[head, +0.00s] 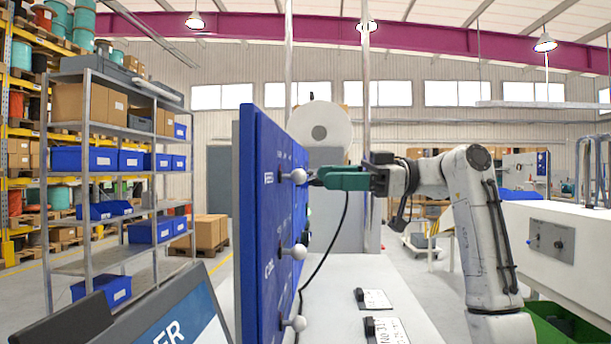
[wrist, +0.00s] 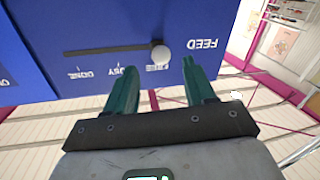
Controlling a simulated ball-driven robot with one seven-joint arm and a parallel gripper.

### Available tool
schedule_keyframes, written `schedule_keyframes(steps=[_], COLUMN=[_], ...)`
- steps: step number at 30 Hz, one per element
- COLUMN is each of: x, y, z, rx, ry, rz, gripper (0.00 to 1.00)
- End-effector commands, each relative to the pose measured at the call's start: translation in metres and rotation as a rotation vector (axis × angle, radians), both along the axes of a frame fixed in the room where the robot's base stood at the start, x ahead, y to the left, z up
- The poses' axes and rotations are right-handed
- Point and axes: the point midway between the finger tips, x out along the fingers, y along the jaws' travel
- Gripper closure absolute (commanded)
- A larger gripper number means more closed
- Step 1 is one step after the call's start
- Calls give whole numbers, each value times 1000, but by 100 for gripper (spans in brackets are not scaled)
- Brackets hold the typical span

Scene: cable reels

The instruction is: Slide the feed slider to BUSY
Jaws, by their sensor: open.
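The blue panel (head: 262,225) stands nearly edge-on in the head view and fills the upper left of the wrist view (wrist: 100,25). The feed slider's white round knob (wrist: 160,55) is at the right end of a dark slot (wrist: 105,49) in the wrist view, where the lettering is upside down. FEED is right of it; BUSY (wrist: 125,70) and DONE are to the left. The label at the knob is partly hidden. My gripper (wrist: 160,74) is open, its green fingers either side of the knob. In the head view my gripper (head: 316,180) is close to the top knob (head: 298,176); contact is unclear.
Two more white knobs (head: 299,251) (head: 299,323) stick out lower on the panel. A black cable hangs beside it. A pale bench surface (head: 345,310) with small labelled black parts lies below. Shelving with blue bins (head: 88,158) stands at left.

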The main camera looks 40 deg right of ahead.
Motion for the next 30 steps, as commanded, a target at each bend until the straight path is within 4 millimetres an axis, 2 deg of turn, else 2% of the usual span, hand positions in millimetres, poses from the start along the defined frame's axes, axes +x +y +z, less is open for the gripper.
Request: schedule_keyframes(steps=[3,9,21,23,30], x=[11,25,29,29,29], y=[18,37,44,44,44], z=[1,1,0,0,0], rx=[-2,-1,0,0,0], ry=[0,-1,-1,-1,-1], rz=[2,0,-1,-1,-1], gripper=[46,46,46,50,73])
